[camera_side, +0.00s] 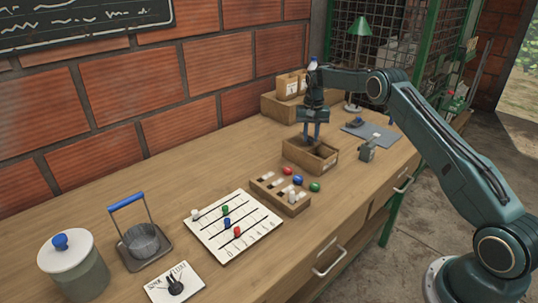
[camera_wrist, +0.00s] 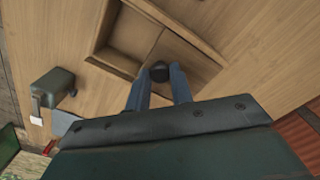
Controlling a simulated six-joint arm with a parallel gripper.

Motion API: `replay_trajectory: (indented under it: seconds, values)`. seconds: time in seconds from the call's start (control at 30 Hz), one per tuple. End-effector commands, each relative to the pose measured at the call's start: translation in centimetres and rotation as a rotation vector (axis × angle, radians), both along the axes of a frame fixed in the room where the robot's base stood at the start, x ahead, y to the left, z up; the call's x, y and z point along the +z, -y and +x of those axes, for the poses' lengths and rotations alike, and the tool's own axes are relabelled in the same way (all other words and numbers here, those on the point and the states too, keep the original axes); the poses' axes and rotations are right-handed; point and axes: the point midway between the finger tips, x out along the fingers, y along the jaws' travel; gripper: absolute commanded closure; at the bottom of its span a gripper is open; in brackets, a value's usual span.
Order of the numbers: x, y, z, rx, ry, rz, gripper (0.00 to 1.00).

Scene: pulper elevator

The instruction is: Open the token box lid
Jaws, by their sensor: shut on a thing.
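The token box (camera_side: 296,156) is an open-topped-looking wooden box on the bench, below my gripper (camera_side: 312,139). In the wrist view, the box (camera_wrist: 98,50) has a flat wooden lid panel (camera_wrist: 187,57) over part of its top. A recessed, uncovered part lies beside the panel. A round black knob (camera_wrist: 160,70) stands at the panel. My gripper's blue fingers (camera_wrist: 159,82) are on either side of the knob and shut on it. The fingers and palm hide the near part of the lid.
A slotted wooden rack (camera_side: 282,195) with coloured balls around it stands just in front of the box. A small grey-green block (camera_side: 367,151) and a grey mat (camera_side: 370,134) lie to the right. Wooden boxes (camera_side: 288,104) and a green lamp (camera_side: 358,40) stand behind.

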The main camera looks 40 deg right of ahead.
Motion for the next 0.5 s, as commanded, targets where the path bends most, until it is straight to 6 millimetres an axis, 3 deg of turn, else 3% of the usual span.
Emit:
replay_trajectory:
  seconds: [0.4, 0.43, 0.5]
  values:
    - [0.16, 0.11, 0.43, -0.004, 0.005, -0.002, 1.0]
    - [0.16, 0.11, 0.43, -0.004, 0.005, -0.002, 0.76]
    - [0.15, 0.09, 0.42, -0.003, 0.005, -0.002, 0.62]
